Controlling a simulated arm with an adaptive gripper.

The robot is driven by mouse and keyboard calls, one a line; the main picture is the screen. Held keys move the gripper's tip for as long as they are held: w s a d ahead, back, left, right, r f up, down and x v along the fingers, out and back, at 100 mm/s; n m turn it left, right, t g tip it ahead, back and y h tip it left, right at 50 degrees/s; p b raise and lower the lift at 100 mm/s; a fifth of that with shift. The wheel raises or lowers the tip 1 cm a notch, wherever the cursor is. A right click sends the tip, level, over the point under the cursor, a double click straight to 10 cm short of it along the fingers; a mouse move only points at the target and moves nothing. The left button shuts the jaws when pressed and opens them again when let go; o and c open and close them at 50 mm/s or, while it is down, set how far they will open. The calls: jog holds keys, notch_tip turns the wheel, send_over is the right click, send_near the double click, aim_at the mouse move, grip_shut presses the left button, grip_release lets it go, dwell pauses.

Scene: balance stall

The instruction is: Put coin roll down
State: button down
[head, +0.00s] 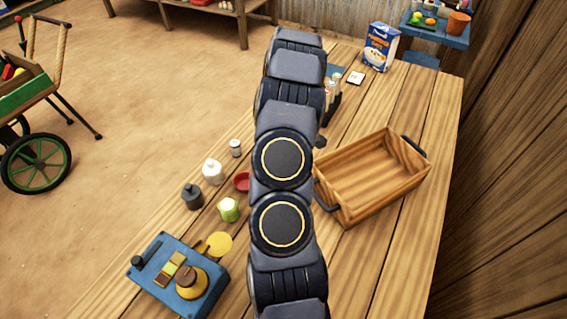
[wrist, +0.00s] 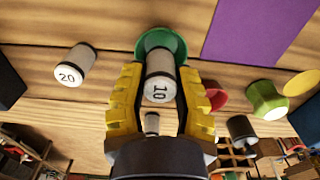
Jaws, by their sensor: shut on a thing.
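Another pale roll marked 20 (wrist: 75,65) is apart at the left. A smaller pale roll-like thing (wrist: 152,123) shows between the fingers, below the held one. In the head view my arm hides my gripper, the held roll and the green dish.
A red dish (wrist: 214,94) and a green cup (wrist: 265,97) are to the right in the wrist view. In the head view a wooden tray (head: 371,205) stands right of my arm, and a blue scale (head: 166,283) at the lower left.

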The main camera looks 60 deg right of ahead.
jog(key=shift+f, duration=1.15)
jog(key=shift+f, duration=0.15)
jog(key=c, duration=0.9)
grip_release()
jog(key=shift+o, duration=0.2)
